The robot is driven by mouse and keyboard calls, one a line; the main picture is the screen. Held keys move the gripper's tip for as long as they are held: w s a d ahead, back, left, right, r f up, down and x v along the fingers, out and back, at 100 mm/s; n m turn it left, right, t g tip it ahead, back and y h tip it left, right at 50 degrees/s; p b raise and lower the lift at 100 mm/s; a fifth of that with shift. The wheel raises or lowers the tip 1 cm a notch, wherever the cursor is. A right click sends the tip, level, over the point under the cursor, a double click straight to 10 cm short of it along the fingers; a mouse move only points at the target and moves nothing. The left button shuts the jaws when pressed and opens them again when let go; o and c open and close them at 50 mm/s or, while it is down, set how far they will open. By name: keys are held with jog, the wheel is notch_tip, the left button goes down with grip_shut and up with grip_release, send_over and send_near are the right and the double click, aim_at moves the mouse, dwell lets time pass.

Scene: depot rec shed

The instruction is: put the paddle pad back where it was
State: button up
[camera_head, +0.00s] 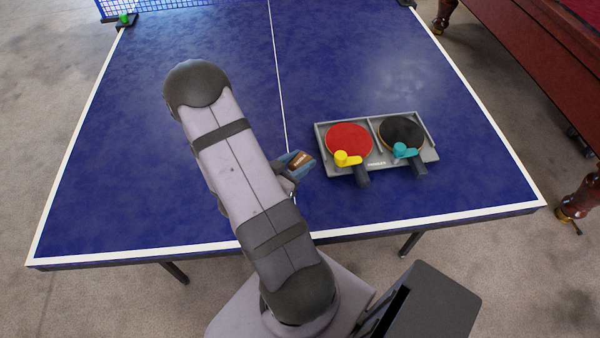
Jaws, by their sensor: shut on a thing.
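A small blue-grey block with a brown label, which I take as the paddle pad (302,159), is at my gripper (291,172), just left of the tray. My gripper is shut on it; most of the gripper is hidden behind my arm. A grey two-bay tray (374,118) lies on the table. Its left bay holds a red paddle (349,137) with a yellow piece (346,159) over it. Its right bay holds a black paddle (402,132) with a teal piece (404,150) over it. Both handles point toward the front edge.
The blue table (360,70) is clear around the tray. A net (150,5) crosses its far end, with a green ball (123,19) at the far left corner. A wooden pool table (530,50) stands at right. My arm hides part of the table.

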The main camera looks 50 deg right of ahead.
jog(key=shift+f, duration=2.7)
jog(key=shift+f, duration=0.2)
jog(key=o, duration=1.1)
jog(key=shift+r, duration=0.15)
jog(key=shift+r, duration=0.15)
jog(key=b+v, duration=0.1)
jog(key=v, duration=1.1)
